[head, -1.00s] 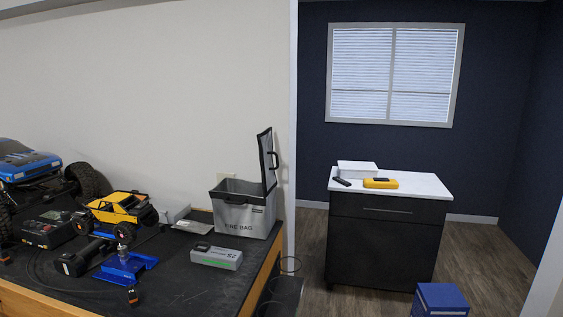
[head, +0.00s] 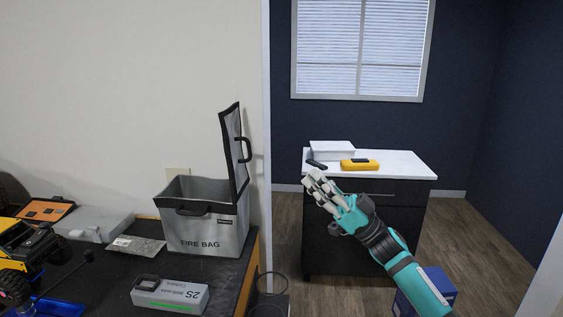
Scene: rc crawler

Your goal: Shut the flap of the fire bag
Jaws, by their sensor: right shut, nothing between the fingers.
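The fire bag (head: 213,235) is a silver-grey box with black trim and "FIRE BAG" on its front. It stands at the back right corner of the black workbench, with its top open. Its flap (head: 231,152) stands upright along the bag's right side, with a black handle on its outer face. My right gripper (head: 318,187) is shut and empty. It is raised in front of the white-topped cabinet, to the right of the bag and flap and apart from both. My left gripper is not in view.
A grey battery box (head: 170,296) lies on the bench in front of the bag. A flat silver pouch (head: 136,245) lies to its left, and a yellow crawler (head: 22,250) stands at far left. The cabinet (head: 365,215) carries a yellow device (head: 360,165). A blue box (head: 437,283) is on the floor.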

